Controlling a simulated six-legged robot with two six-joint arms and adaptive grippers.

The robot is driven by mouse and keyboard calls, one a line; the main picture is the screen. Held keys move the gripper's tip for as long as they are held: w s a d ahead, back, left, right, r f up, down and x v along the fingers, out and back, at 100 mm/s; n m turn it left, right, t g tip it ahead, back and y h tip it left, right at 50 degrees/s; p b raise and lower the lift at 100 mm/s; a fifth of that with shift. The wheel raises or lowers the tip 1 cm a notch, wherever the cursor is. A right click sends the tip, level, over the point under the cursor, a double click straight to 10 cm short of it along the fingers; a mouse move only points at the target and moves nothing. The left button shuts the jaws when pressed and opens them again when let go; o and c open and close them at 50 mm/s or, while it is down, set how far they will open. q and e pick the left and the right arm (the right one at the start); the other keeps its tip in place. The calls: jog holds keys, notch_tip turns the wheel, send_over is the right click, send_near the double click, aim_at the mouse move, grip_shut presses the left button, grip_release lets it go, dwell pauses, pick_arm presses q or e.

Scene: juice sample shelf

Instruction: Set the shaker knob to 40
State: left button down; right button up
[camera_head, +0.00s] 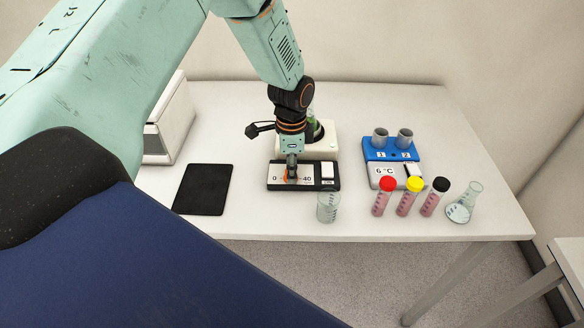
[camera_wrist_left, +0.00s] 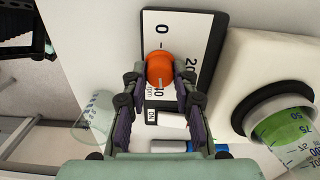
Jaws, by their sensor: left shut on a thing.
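The shaker has a white body (camera_head: 326,150) with a dark-framed front panel (camera_head: 330,186) marked 0 and 40 in the head view. My left gripper (camera_head: 291,174) points straight down over this panel. In the left wrist view, the orange round knob (camera_wrist_left: 160,68) sits between the two fingers of my left gripper (camera_wrist_left: 160,76), which is shut on it. The panel (camera_wrist_left: 205,25) there shows 0, 20 and a partly covered 40 around the knob. I cannot tell which mark the knob points to. My right gripper is not in view.
A flask with green contents (camera_wrist_left: 285,130) stands in the shaker's round holder. A clear beaker (camera_head: 328,207) stands before the panel. A black pad (camera_head: 203,190) lies left. Right are a blue block (camera_head: 377,154), several capped tubes (camera_head: 406,199) and a conical flask (camera_head: 463,205).

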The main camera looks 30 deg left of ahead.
pick_arm(q)
jog(key=shift+m, duration=0.4)
dwell(0.5)
jog(key=c, duration=1.4)
grip_release()
jog(key=o, duration=0.3)
jog(key=shift+s+a, duration=0.1)
jog(key=shift+o, duration=0.2)
jog(key=shift+r, duration=0.1)
jog(key=shift+r, duration=0.3)
notch_tip(320, 180, up, 11)
